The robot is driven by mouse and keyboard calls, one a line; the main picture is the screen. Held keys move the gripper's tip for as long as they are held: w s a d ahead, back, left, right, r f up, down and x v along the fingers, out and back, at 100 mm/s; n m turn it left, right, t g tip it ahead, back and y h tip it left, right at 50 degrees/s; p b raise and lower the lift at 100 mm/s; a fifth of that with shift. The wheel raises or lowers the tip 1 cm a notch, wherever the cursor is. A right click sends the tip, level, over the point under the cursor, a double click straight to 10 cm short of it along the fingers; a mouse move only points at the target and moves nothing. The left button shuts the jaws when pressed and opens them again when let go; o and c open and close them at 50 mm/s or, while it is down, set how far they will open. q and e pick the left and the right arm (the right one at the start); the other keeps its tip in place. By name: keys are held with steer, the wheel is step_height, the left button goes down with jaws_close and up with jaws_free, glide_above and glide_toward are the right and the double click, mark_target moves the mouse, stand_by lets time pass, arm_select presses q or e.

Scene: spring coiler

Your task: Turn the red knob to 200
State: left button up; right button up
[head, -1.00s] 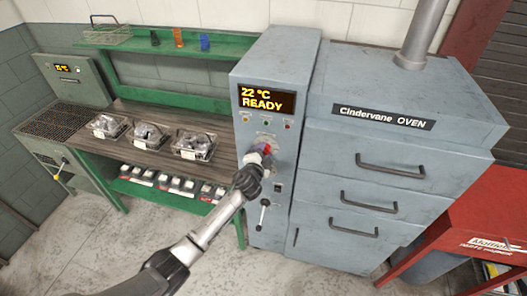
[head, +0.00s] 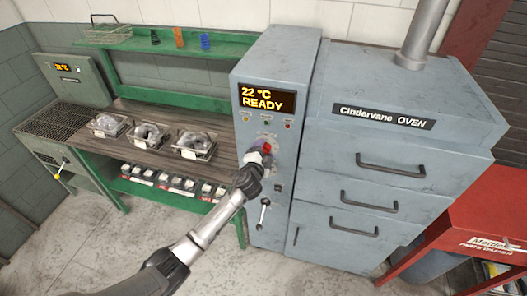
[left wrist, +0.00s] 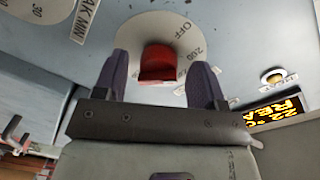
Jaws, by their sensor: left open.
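The red knob (head: 267,148) is on the front of the oven's grey control cabinet, below the display (head: 267,100) that reads 22 °C READY. In the left wrist view the red knob (left wrist: 158,64) sits on a pale round dial (left wrist: 185,32) marked OFF and 200. My left gripper (head: 260,155) is right at the knob in the head view. In the left wrist view the left gripper (left wrist: 160,78) is open, with one finger on each side of the knob and gaps showing. My right gripper is not in view.
A second dial (left wrist: 75,15) marked 30 and SOAK MIN is near the knob. A lever (head: 264,212) is lower on the cabinet. The oven (head: 385,150) with drawer handles stands right. A bench (head: 150,150) with wire baskets stands left.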

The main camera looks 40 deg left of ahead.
arm_select(q)
steer(key=v, duration=1.3)
steer(key=shift+s, duration=0.4)
steer(key=shift+d, duration=0.15)
